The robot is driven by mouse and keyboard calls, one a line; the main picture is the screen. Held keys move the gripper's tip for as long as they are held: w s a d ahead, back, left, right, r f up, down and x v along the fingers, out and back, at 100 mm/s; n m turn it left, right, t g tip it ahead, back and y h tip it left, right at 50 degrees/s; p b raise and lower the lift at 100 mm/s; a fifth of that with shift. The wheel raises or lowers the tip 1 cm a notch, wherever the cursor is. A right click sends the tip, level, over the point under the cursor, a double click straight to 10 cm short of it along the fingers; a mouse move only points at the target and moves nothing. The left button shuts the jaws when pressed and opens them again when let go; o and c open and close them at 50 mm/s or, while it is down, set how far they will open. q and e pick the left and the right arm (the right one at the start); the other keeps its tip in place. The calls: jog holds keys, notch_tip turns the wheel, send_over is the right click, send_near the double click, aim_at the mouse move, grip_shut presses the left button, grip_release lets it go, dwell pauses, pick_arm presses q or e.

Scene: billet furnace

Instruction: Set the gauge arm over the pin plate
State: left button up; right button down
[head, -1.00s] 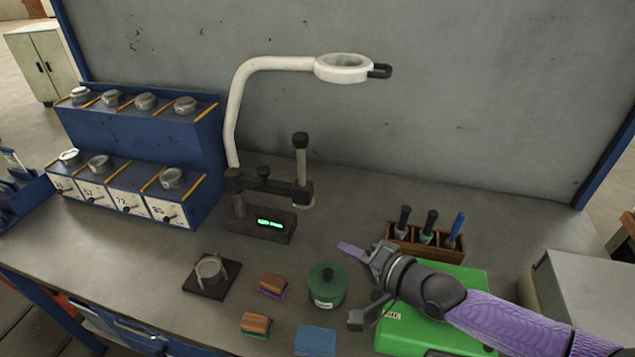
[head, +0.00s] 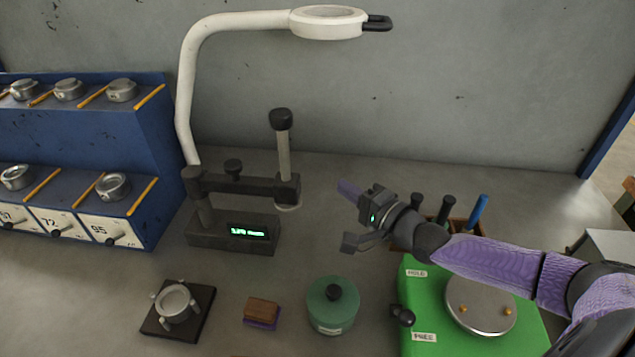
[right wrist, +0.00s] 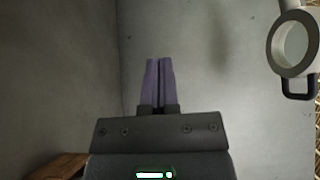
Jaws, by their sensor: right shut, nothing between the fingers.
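The gauge stand (head: 205,235) with a lit green display stands at the middle left of the bench in the head view. Its dark gauge arm (head: 235,185) runs across above the base, with an upright black-topped post (head: 283,150) at its right end. The pin plate (head: 150,322), a dark square with a metal ring and pins on it, lies in front of the stand; the arm is not over it. My right gripper (head: 348,189) is shut and empty, right of the post and apart from it. Its closed purple fingers show in the right wrist view (right wrist: 158,82). My left gripper is out of view.
A white ring lamp (head: 325,22) arches overhead. A green lidded pot (head: 333,308) and a wooden-backed brush (head: 262,310) lie in front. A green box (head: 415,300) and a tool rack (head: 462,233) stand right. A blue drawer unit (head: 150,140) bounds the left.

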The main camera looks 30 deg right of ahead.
jog(key=w+a, duration=0.4)
jog(key=w, duration=0.2)
jog(key=shift+a+p, duration=0.35)
jog(key=shift+a, duration=0.05)
